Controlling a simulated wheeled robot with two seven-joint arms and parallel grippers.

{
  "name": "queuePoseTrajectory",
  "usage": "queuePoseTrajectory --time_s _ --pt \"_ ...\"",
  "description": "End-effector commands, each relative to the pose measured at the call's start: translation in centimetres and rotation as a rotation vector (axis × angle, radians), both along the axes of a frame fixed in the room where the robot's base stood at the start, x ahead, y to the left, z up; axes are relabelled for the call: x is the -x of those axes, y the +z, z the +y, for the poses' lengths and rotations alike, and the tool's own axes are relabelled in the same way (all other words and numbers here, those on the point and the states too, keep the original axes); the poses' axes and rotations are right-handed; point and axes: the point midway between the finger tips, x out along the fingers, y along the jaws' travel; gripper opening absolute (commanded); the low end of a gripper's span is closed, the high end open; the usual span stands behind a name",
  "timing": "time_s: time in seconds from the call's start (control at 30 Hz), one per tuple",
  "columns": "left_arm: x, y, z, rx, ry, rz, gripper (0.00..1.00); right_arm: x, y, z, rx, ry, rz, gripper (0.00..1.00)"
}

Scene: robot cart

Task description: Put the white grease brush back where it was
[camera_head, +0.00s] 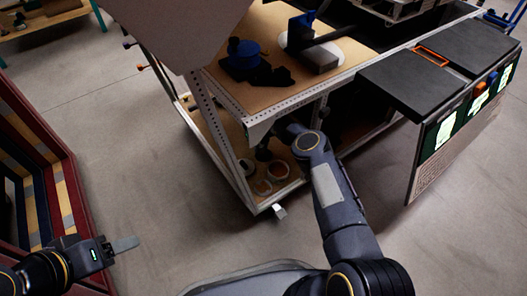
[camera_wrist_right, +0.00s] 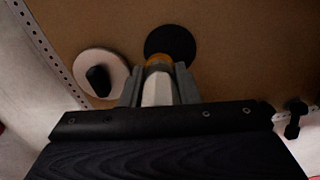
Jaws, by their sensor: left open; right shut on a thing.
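In the right wrist view, my right gripper (camera_wrist_right: 158,80) is shut on a whitish piece with an orange-brown end, which I take to be the white grease brush (camera_wrist_right: 157,92). Only part of it shows between the fingers. Its end overlaps a round black disc (camera_wrist_right: 170,40) on a brown board; I cannot tell whether they touch. In the head view my right arm reaches under the cart's top shelf (camera_head: 262,92), and the brush and fingertips are hidden there. My left gripper (camera_head: 122,244) is open and empty at the lower left, away from the cart.
A white disc with a black knob (camera_wrist_right: 98,78) lies left of the brush. Several round items (camera_head: 263,187) sit on the cart's lower shelf. Dark boxes and a hanging panel (camera_head: 462,125) stand at the right. A red-framed rack (camera_head: 68,195) is at the left.

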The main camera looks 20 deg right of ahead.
Motion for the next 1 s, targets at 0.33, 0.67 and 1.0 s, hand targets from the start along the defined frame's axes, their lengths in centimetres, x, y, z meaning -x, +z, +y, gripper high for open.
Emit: queuePoseTrajectory --time_s 0.33,0.67,1.0 --pt "0.0 -3.2 0.0 0.000 0.000 0.000 0.61 -0.4 -3.3 -1.3 0.000 -0.001 -0.001 0.03" --pt "0.0 -2.9 0.0 0.000 0.000 0.000 0.61 -0.4 -3.3 -1.2 -0.001 0.000 -0.001 0.03" --pt "0.0 -2.9 0.0 0.000 0.000 0.000 0.61 -0.5 -3.5 -1.3 0.000 0.000 -0.001 0.50"
